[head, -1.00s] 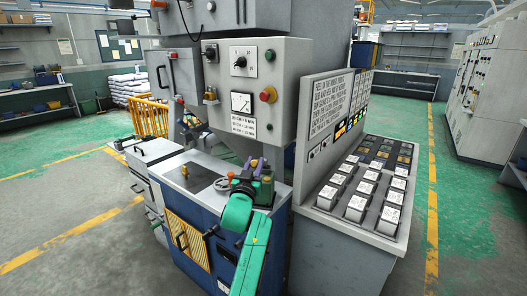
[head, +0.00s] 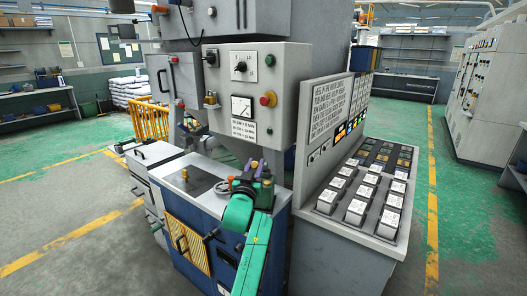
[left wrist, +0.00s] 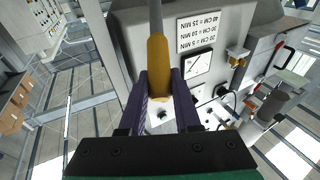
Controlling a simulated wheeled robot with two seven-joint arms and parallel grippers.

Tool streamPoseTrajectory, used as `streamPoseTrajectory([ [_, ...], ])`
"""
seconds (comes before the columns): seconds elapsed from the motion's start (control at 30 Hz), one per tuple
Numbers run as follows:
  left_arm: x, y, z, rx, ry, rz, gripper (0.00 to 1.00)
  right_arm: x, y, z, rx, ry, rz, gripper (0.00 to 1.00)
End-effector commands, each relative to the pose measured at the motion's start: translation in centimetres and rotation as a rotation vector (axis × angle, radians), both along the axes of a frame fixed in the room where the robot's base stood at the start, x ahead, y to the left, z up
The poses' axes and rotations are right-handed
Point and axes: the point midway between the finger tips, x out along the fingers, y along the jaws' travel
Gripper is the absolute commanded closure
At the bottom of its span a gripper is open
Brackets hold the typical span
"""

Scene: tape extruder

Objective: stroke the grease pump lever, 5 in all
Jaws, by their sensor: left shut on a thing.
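The pump lever shows in the left wrist view as a grey rod with a yellow-orange grip (left wrist: 158,62). My left gripper (left wrist: 159,80) has its purple fingers on both sides of this grip and is shut on it. In the head view my left gripper (head: 258,168) is over the right part of the blue cabinet's top, below the control box. The green pump body (head: 264,191) is partly visible behind my arm; most of the pump and the lever's pivot are hidden. My right gripper is in neither view.
The control box (head: 275,85), with dial, gauge and red button, hangs above the cabinet (head: 185,215). A sloped button console (head: 335,240) stands close on the right. The floor at left is open.

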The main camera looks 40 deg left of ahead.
Motion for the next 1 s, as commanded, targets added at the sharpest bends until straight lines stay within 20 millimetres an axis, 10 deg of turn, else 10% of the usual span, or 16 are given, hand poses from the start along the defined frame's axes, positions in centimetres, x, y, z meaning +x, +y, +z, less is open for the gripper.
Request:
streamPoseTrajectory([
  [1.0, 2.9, 1.3, 4.3, 0.002, -0.006, -0.003, 1.00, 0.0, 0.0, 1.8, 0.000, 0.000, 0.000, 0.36],
])
